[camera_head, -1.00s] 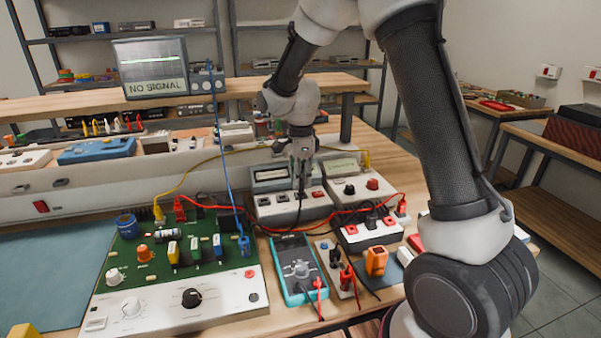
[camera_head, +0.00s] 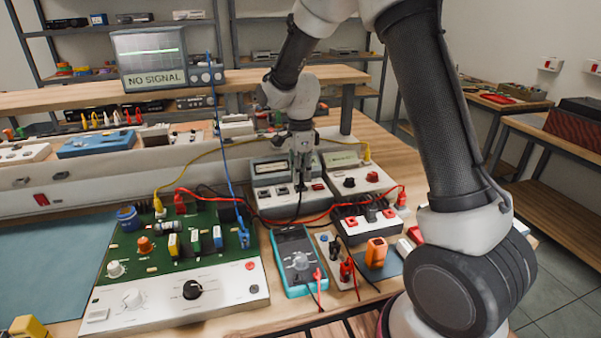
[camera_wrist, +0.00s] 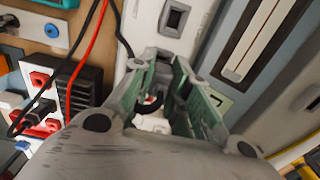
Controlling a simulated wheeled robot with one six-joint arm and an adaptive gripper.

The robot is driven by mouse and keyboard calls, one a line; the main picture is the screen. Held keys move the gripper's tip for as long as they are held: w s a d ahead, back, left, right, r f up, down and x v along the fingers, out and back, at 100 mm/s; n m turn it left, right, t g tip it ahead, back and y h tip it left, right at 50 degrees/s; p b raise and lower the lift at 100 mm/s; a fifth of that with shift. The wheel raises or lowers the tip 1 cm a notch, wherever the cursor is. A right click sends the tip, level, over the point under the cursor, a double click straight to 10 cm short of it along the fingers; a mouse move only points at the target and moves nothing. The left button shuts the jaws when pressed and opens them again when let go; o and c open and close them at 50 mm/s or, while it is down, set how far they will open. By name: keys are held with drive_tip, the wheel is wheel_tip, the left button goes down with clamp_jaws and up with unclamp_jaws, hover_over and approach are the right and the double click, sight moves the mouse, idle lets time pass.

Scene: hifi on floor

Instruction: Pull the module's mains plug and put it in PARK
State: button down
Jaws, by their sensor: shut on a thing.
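My gripper (camera_head: 301,176) is over the white socket strip (camera_head: 268,210) in the middle of the bench, pointing down. Its fingers (camera_wrist: 165,78) are closed around a small dark plug, mostly hidden between them. A black cable (camera_head: 298,208) runs from the plug toward the front. In the wrist view, an empty-looking socket (camera_wrist: 175,18) lies just beyond the fingertips on the strip. I cannot tell whether the plug is seated in a socket or just above one. No PARK label is readable.
A white box with red terminals and black fins (camera_head: 372,230) stands right of the strip. A teal multimeter (camera_head: 297,262) and a green circuit board (camera_head: 150,262) lie in front. Red, blue and yellow leads cross nearby. A blue mat (camera_head: 50,265) at left is mostly clear.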

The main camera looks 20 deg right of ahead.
drive_tip(key=shift+f, duration=0.9)
idle(0.8)
drive_tip(key=c, duration=1.3)
unclamp_jaws()
drive_tip(key=shift+r, duration=0.1)
wheel_tip(320, 180, up, 17)
